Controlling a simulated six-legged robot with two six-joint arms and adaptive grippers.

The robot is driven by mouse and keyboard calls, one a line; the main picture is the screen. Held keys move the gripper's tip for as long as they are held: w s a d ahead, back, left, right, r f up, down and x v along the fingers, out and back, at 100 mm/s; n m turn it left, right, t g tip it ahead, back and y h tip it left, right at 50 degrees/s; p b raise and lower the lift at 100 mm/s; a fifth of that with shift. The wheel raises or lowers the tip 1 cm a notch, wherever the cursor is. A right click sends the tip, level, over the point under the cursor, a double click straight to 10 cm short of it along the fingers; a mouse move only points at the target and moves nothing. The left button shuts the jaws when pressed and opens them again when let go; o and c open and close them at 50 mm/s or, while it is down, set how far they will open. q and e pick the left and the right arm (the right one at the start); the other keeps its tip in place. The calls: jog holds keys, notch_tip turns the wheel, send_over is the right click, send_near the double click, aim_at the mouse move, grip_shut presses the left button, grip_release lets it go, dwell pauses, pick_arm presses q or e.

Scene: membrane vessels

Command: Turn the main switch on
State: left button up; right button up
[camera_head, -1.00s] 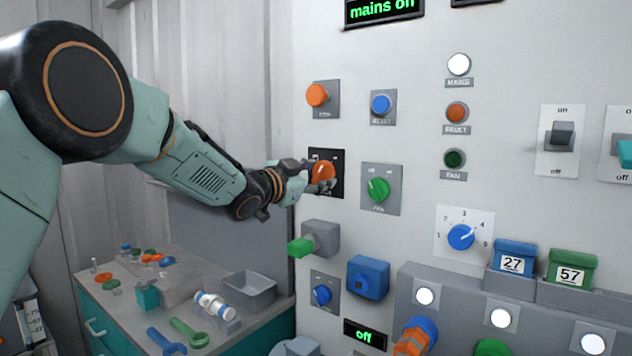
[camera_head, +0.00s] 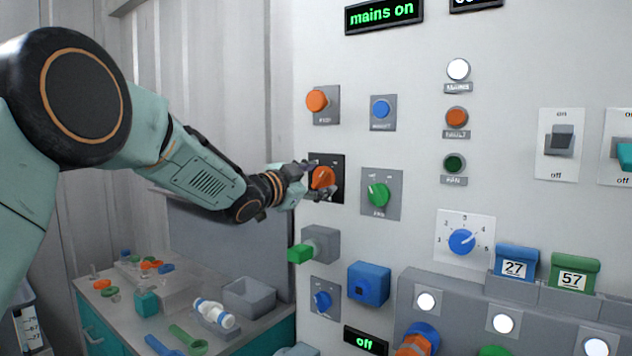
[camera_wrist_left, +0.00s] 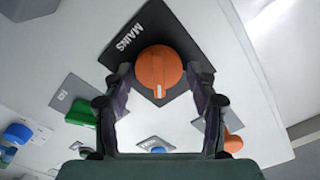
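The main switch is an orange rotary knob (camera_head: 322,178) on a black plate marked MAINS, on the left part of the white panel. It also shows in the left wrist view (camera_wrist_left: 158,68), with a pale mark on its grip bar. My left gripper (camera_head: 312,180) is at the knob, one finger above it and one below. In the left wrist view the fingers (camera_wrist_left: 160,85) stand spread on either side of the knob, with gaps between. The display (camera_head: 384,14) above reads "mains on", and the MAINS lamp (camera_head: 458,69) is white. My right gripper is out of view.
An orange button (camera_head: 317,100) and a blue button (camera_head: 381,109) sit above the switch. A green knob (camera_head: 378,195) is close to its right. A grey box with a green handle (camera_head: 300,253) sticks out below. A cluttered workbench (camera_head: 240,340) stands at lower left.

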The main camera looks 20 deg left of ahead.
pick_arm(q)
jog(key=shift+o, duration=1.1)
jog(key=shift+s, duration=0.1)
jog(key=shift+a+f, duration=0.1)
jog(key=shift+f, duration=0.05)
jog(key=v, duration=1.2)
